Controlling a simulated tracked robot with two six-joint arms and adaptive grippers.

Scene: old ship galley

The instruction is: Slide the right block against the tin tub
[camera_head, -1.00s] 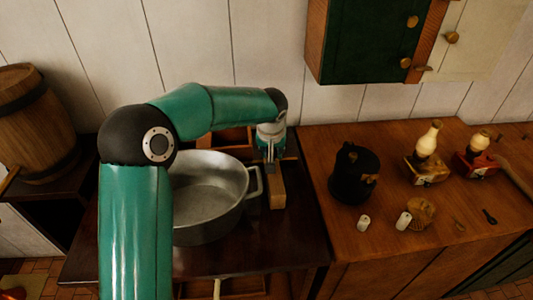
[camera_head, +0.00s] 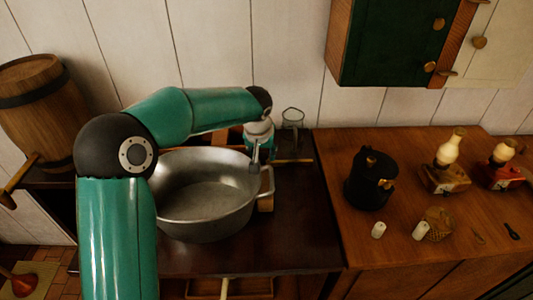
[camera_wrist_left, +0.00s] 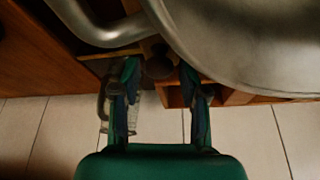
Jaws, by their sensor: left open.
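The tin tub (camera_head: 205,213) stands on the dark table, with its handle on the right side; its wall and handle also show in the left wrist view (camera_wrist_left: 235,40). I cannot tell whether block and tub touch. My left gripper (camera_head: 256,157) is low behind the handle, by the tub's right rim. In the left wrist view the open left gripper (camera_wrist_left: 160,85) has its fingers apart, with a dark brown shape between and beyond them that I cannot identify. My right gripper is not in view.
A glass jar (camera_head: 292,118) stands behind the gripper near the wall. A barrel (camera_head: 45,110) stands at left. The dark table front right of the tub is clear.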

